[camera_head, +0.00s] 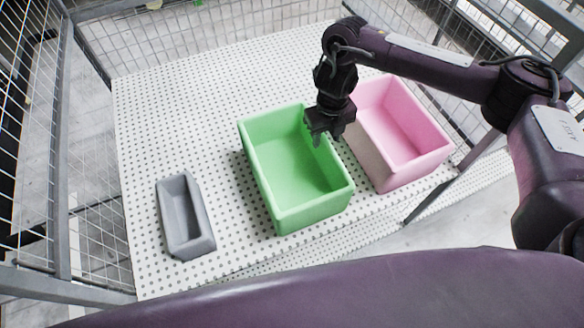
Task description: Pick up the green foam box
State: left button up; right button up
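The green foam box (265,183) is an open, empty rectangular tray standing on the white perforated table, in the middle of the head view. My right gripper (324,139) is black and points down at the box's right wall, near its far right corner. The fingertips are at the height of the rim or close to it. The gripper hides part of that wall, and I cannot tell whether the fingers straddle or touch it. My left gripper is not in the view.
A pink foam box (432,167) stands close to the right of the green one, with a narrow gap. A small grey foam box (203,226) lies to the left. The perforated table (150,110) is clear at the back left. Wire mesh fencing (130,45) surrounds the table.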

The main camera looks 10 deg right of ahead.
jog(key=f, duration=0.4)
jog(key=shift+w+f, duration=0.2)
jog(key=shift+f, duration=0.2)
jog(key=shift+r, duration=0.1)
grip_shut()
